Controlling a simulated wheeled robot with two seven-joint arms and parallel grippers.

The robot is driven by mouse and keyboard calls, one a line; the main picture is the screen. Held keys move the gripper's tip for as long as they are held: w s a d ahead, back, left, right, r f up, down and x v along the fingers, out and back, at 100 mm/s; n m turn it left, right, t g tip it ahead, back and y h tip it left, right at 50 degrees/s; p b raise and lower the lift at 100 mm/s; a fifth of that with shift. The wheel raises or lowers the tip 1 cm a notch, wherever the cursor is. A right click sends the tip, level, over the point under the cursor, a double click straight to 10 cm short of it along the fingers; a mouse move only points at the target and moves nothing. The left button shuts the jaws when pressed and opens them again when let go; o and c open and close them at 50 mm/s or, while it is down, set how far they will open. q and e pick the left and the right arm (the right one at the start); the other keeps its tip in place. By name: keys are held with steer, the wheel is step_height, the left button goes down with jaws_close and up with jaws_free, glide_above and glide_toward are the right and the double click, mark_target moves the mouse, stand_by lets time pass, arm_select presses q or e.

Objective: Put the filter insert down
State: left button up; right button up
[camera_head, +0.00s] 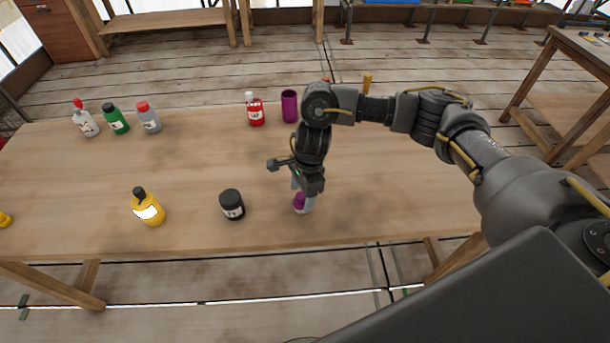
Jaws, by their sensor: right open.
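My right gripper (305,187) is open and points down over the near middle of the table. A small purple and whitish item (301,203) stands on the table right under its fingers. The gripper hides its upper part, and I cannot tell whether the fingers touch it. A taller purple cylinder (289,106) stands upright near the table's far edge, behind the gripper. I cannot tell for certain which of the two purple things is the filter insert. My left gripper is not in view.
On the wooden table (180,180) stand a black jar (232,204), a yellow bottle (148,207) and a red bottle (254,110). A white bottle (85,119), a green bottle (115,118) and a grey bottle (148,117) stand far left. The table's right part is clear.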

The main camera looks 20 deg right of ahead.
step_height(320, 180, up, 9)
steer(key=d, duration=0.1)
steer(key=shift+d+r, duration=0.15)
steer(key=shift+d, duration=0.05)
stand_by(0.4)
